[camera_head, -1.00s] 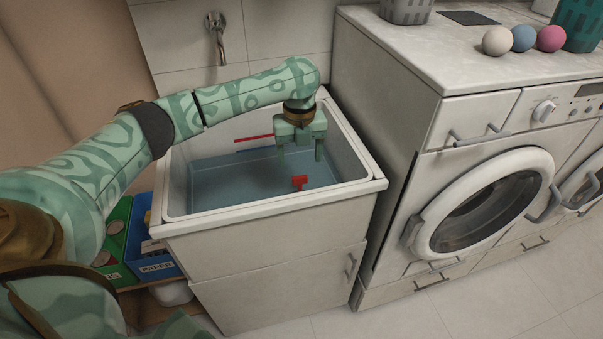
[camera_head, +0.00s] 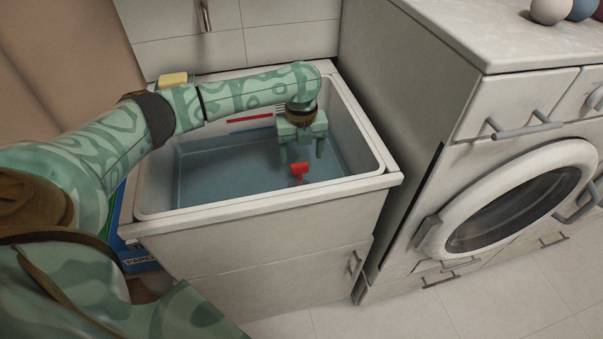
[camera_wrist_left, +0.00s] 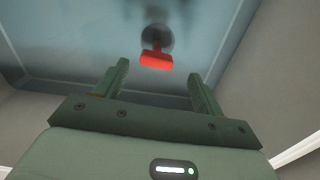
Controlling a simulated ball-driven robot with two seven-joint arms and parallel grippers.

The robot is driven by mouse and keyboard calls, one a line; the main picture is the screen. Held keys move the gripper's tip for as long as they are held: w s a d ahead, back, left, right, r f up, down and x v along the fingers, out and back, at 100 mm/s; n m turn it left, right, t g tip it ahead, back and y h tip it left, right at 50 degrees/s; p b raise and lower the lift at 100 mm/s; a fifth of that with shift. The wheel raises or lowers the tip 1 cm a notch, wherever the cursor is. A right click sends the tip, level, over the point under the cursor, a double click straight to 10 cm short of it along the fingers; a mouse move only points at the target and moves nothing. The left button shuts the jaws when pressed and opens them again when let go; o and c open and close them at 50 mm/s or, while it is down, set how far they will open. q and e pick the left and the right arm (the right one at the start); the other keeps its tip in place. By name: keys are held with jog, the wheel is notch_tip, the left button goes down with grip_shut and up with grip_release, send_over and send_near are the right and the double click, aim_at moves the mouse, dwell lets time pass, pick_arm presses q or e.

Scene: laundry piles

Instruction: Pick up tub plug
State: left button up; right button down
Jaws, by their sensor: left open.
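The tub plug (camera_head: 299,169) has a red T-shaped handle and stands in the water of the white sink tub (camera_head: 262,203), toward the front right of its floor. In the left wrist view the red handle (camera_wrist_left: 157,60) lies just beyond the fingertips, with the dark round plug body (camera_wrist_left: 158,38) behind it. My left gripper (camera_head: 301,157) is open and empty, pointing down inside the tub, above and behind the plug. In the left wrist view its two fingers (camera_wrist_left: 158,72) are spread, with the handle in line with the gap between them. My right gripper is not in view.
The tub's walls and rim surround my left gripper. A metal spout (camera_head: 204,15) hangs on the tiled wall behind. A yellow block (camera_head: 173,79) lies at the back left rim. A washing machine (camera_head: 500,205) stands to the right, a blue paper bin (camera_head: 137,256) to the left.

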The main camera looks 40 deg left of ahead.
aim_at(300, 164)
pick_arm(q)
jog(key=f+b, duration=0.1)
jog(key=f, duration=0.1)
jog(key=f+b, duration=0.2)
jog(key=f, duration=0.1)
jog(key=shift+s+a+f, duration=0.1)
jog(key=shift+s+a, duration=0.05)
jog(key=shift+s, duration=0.05)
jog(key=shift+f, duration=0.15)
jog(key=shift+r, duration=0.25)
jog(key=c, duration=1.4)
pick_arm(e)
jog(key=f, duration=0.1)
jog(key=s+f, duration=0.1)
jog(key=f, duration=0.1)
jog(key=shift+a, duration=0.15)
